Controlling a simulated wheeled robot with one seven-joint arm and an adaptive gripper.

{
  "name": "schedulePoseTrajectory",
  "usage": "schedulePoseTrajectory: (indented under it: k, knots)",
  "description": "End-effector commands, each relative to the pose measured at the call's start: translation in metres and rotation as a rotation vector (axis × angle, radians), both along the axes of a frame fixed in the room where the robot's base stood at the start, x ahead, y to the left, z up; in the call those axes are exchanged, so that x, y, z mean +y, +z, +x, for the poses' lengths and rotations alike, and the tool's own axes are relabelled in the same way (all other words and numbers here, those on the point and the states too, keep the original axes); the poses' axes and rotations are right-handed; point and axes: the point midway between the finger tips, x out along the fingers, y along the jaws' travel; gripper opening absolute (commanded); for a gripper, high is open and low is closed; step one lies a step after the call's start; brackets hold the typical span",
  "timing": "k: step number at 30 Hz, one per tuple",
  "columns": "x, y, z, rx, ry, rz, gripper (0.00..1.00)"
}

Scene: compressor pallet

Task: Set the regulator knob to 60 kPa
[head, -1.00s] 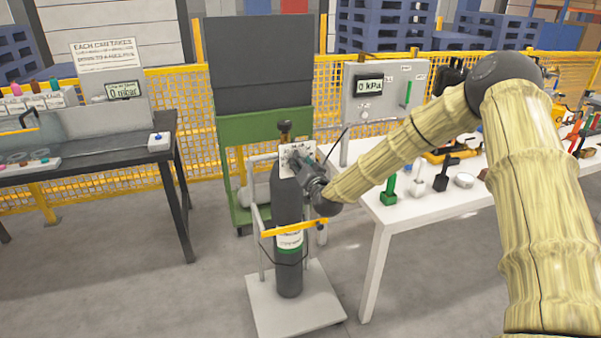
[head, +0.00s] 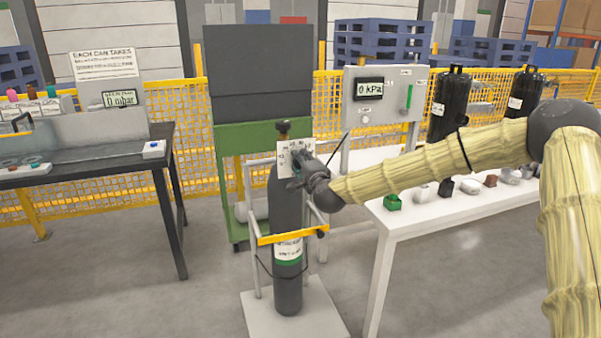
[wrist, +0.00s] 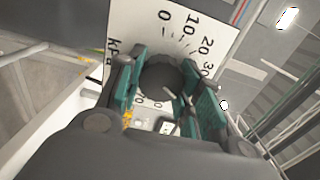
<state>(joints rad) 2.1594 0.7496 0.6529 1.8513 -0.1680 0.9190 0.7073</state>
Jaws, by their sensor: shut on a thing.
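The regulator's white scale plate (head: 284,158) stands at the top of a dark gas cylinder (head: 287,215). In the wrist view the plate (wrist: 145,20) carries the marks 0, 10, 20, 30 and "kPa"; other marks are hidden behind my gripper. The round black regulator knob (wrist: 160,78) sits between the teal finger pads of my gripper (wrist: 164,92), which is shut on it. In the head view my gripper (head: 302,165) reaches the plate from the right and hides the knob. I cannot make out a pointer on the knob.
A grey panel's display (head: 369,89) reads 0 kPa. A white table (head: 405,222) with black vessels and small parts stands right of the cylinder. A yellow bar (head: 293,234) crosses the cylinder trolley. A dark bench (head: 170,130) stands left, with open floor between.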

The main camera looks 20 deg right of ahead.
Motion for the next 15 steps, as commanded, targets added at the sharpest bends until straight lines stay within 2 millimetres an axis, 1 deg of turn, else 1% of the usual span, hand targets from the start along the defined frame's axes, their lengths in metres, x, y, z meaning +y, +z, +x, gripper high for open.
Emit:
schedulePoseTrajectory:
  k: [1, 15]
  knots:
    - [-0.0028, -0.008, -0.0001, 0.001, -0.004, 0.045, 0.12]
    - [-0.0019, -0.0095, 0.0001, 0.015, -0.004, 0.48, 0.12]
